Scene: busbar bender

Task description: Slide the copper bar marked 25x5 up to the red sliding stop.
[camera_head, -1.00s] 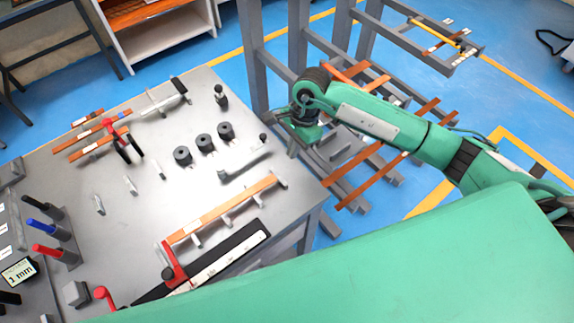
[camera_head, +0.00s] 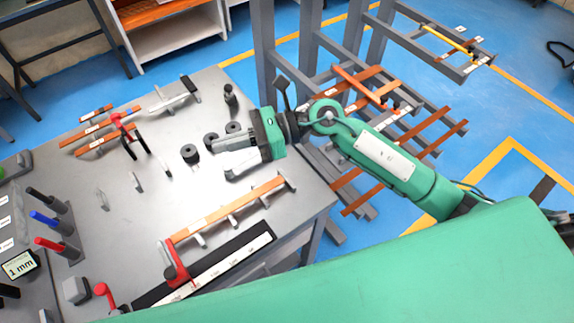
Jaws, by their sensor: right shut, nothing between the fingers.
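A long copper bar (camera_head: 232,205) rests on several small supports along the front of the grey bench; its marking is too small to read. The red sliding stop (camera_head: 176,268) sits on a black rail with a white scale, and its upper end is close to the bar's left end. I cannot tell if they touch. My right gripper (camera_head: 231,153) is shut and empty, pointing left over the bench behind the bar and apart from it. It partly hides a grey lever and black round parts. My left gripper is not in view.
More copper bars (camera_head: 107,142) lie at the back left under a red clamp. Black round pieces (camera_head: 190,153) stand near my right gripper. Coloured handled tools (camera_head: 45,222) stand at the left, near a 1 mm display (camera_head: 20,265). A rack (camera_head: 440,122) with copper bars stands right of the bench.

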